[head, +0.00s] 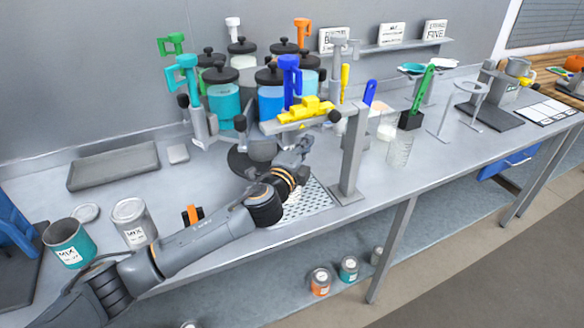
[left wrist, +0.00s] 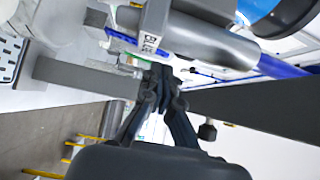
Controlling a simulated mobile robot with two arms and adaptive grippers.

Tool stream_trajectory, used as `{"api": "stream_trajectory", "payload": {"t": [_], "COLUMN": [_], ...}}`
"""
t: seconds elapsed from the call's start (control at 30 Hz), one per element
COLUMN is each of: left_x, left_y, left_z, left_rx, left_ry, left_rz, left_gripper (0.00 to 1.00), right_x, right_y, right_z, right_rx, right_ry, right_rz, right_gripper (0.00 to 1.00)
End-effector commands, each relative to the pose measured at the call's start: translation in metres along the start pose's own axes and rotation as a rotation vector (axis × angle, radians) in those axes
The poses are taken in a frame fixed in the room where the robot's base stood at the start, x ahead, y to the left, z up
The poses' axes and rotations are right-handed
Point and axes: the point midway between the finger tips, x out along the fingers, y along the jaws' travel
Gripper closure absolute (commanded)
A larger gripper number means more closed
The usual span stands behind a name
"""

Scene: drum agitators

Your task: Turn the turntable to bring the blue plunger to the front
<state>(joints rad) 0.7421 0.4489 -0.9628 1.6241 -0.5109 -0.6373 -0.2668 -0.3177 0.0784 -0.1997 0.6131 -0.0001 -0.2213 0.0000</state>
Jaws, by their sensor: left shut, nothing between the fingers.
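The blue plunger (head: 290,75) stands upright above a blue-filled canister (head: 270,100) with a black lid, at the front right of the canister cluster. A teal plunger (head: 183,75) is at the left, with green (head: 172,43), white (head: 233,28) and orange (head: 302,30) ones behind. The turntable's dark base (head: 243,165) shows partly under the cluster. My left gripper (head: 305,147) is shut and empty, low in front of the cluster, beside the post. In the left wrist view its fingertips (left wrist: 160,78) meet near a grey cylinder (left wrist: 215,45). My right gripper is out of view.
A clear beaker (head: 399,152) is to the right. A grey tray (head: 113,164) and cans (head: 134,220) lie left.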

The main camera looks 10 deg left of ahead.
Motion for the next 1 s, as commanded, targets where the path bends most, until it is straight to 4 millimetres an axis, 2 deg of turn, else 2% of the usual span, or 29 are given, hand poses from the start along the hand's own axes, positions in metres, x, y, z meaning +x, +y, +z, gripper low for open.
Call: {"api": "stream_trajectory", "payload": {"t": [0.13, 0.3, 0.4, 0.53, 0.73, 1.0], "left_x": [-0.021, -0.049, -0.064, -0.076, -0.082, -0.083], "left_y": [0.003, 0.003, 0.003, 0.001, 0.001, 0.003], "left_z": [0.001, 0.001, 0.001, 0.001, 0.001, 0.001], "left_rx": [0.001, 0.000, 0.000, 0.001, 0.000, -0.011], "left_ry": [-0.001, 0.000, 0.000, -0.001, -0.001, -0.004], "left_rz": [0.001, 0.002, 0.001, 0.000, 0.001, 0.007], "left_gripper": [1.00, 1.00, 1.00, 1.00, 1.00, 1.00], "right_x": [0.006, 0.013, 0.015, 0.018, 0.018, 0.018], "right_y": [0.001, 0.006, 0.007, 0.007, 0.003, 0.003], "right_z": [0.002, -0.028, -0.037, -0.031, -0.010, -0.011], "right_rx": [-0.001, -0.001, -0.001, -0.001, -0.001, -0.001], "right_ry": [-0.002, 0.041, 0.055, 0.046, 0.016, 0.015], "right_rz": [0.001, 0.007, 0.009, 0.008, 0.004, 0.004], "right_gripper": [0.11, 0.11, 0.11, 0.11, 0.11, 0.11]}}
